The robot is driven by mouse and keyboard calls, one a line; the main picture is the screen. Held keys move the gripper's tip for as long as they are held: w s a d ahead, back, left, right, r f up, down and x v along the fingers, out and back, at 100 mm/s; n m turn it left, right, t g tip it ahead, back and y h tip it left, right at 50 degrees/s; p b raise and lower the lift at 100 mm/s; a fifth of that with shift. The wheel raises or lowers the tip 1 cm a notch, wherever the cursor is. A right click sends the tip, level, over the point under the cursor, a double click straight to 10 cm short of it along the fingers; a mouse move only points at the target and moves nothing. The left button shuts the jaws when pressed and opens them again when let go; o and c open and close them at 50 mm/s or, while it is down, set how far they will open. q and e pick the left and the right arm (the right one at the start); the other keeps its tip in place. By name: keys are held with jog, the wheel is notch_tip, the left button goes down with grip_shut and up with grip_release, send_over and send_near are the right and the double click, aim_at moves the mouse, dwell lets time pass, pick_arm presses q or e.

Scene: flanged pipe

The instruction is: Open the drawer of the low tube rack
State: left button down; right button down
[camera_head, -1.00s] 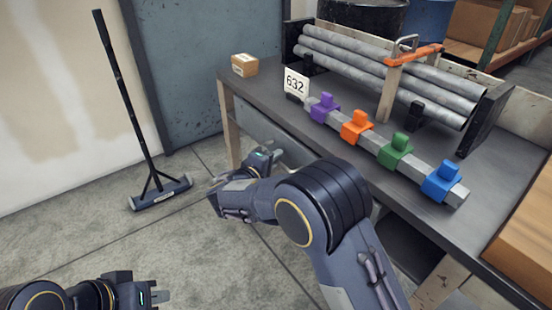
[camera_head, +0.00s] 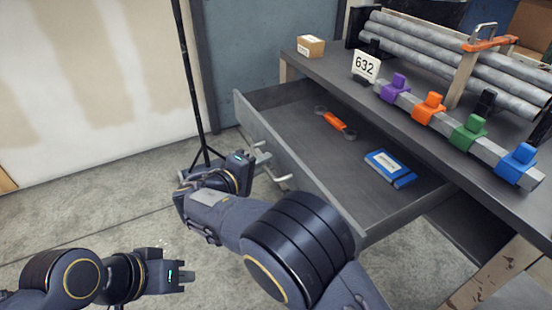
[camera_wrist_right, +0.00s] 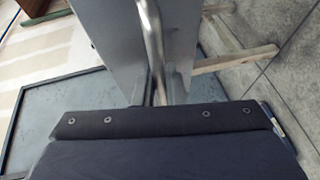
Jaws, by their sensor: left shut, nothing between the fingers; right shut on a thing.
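The drawer (camera_head: 295,165) stands pulled out from under the dark bench top (camera_head: 340,80), its inside showing. Its silver bar handle (camera_head: 284,179) is on the front panel. In the right wrist view, the handle (camera_wrist_right: 151,35) runs down between the fingers beside the grey panel. My right gripper (camera_head: 258,160) is shut on the handle. My left gripper (camera_head: 188,275) is shut and empty at the lower left, apart from the drawer. A low rack of grey tubes (camera_head: 440,60) sits on the bench top above the drawer.
An orange-handled wrench (camera_head: 335,122) and a blue box (camera_head: 390,167) lie in the drawer. Floor at left is clear.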

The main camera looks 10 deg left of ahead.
pick_arm(q)
jog(key=shift+s+a+r, duration=0.15)
jog(key=shift+r, duration=0.05)
pick_arm(e)
jog(key=shift+s+a, duration=0.9)
jog(key=shift+a, duration=0.25)
jog(key=shift+s+a, duration=0.85)
jog(key=shift+a, duration=0.3)
jog(key=c, duration=1.5)
grip_release()
